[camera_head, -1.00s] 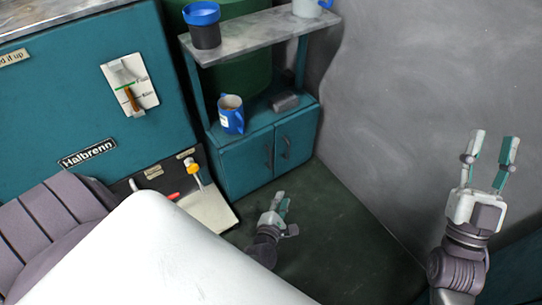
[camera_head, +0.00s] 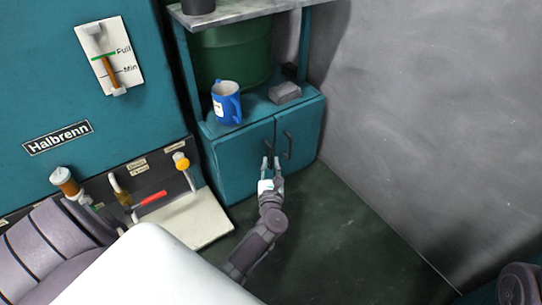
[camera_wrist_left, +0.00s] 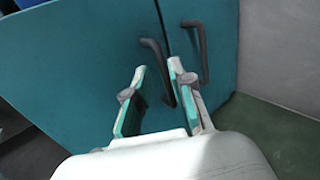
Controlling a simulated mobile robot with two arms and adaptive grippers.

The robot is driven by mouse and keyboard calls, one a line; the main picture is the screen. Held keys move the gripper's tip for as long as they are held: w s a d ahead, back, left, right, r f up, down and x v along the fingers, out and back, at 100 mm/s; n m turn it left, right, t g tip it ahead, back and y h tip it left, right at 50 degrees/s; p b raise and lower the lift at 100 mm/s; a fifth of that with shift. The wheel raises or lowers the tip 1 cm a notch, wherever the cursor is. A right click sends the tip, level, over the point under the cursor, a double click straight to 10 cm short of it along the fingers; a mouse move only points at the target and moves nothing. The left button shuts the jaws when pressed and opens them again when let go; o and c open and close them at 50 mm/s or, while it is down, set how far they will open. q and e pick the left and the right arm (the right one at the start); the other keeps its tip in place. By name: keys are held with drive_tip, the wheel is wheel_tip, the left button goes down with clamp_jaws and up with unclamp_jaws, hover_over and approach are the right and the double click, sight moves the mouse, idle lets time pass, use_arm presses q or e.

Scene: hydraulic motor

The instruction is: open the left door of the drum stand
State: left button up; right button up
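The drum stand (camera_head: 212,131) is a teal cabinet with two doors below and a shelf above. Its left door (camera_head: 238,165) is shut and has a dark bar handle (camera_head: 266,147). My left gripper (camera_head: 271,162) is at that handle, with its fingers apart. In the left wrist view my left gripper (camera_wrist_left: 157,80) is open, and the left door's handle (camera_wrist_left: 158,68) runs between or just beyond its fingertips. I cannot tell whether they touch it. The right door (camera_head: 302,138) is shut too, with its own handle (camera_head: 288,145). Only part of my right arm shows at the lower right.
A blue mug (camera_head: 226,103) and a grey block (camera_head: 285,93) stand on the cabinet top before a green drum (camera_head: 232,55). A panel with levers (camera_head: 181,161) and a pale plate (camera_head: 185,220) lie left. A grey wall (camera_head: 430,110) bounds the right. The dark floor (camera_head: 345,235) in front is clear.

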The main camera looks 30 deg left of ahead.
sight(271, 154)
use_arm(q)
drive_tip(key=b+x, duration=0.1)
drive_tip(key=x, duration=0.4)
drive_tip(key=shift+w+a, duration=0.2)
drive_tip(key=shift+w, duration=0.1)
clamp_jaws()
